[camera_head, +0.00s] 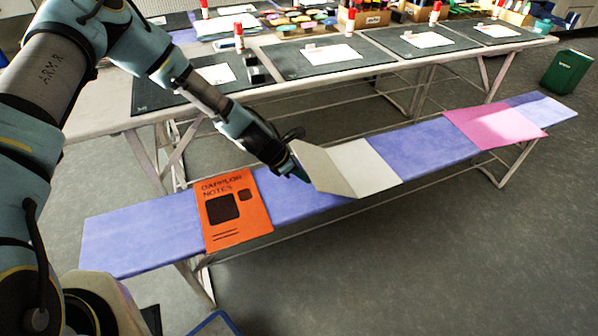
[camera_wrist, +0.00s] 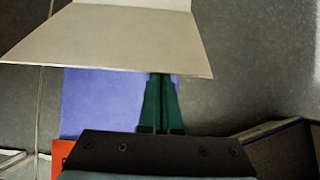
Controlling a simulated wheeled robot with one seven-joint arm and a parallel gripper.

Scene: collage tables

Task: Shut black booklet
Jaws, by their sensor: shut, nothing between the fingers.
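An open booklet lies on the bench in the head view. Its right side (camera_head: 366,167) is flat, and its left leaf (camera_head: 324,170) is tilted up off the bench. Only pale inner faces show; no black outside is visible. My gripper (camera_head: 298,174) is at the left leaf's outer edge. In the wrist view, the pale leaf (camera_wrist: 110,42) spans the top, and the green fingers of my gripper (camera_wrist: 160,80) are together, reaching its near edge. The fingertips seem to be hidden behind the leaf. I cannot tell whether they touch it.
An orange notebook (camera_head: 236,210) lies left on the blue-purple bench (camera_head: 130,237). A pink sheet (camera_head: 494,126) lies further right. A long table (camera_head: 290,85) behind holds black mats, papers and supplies.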

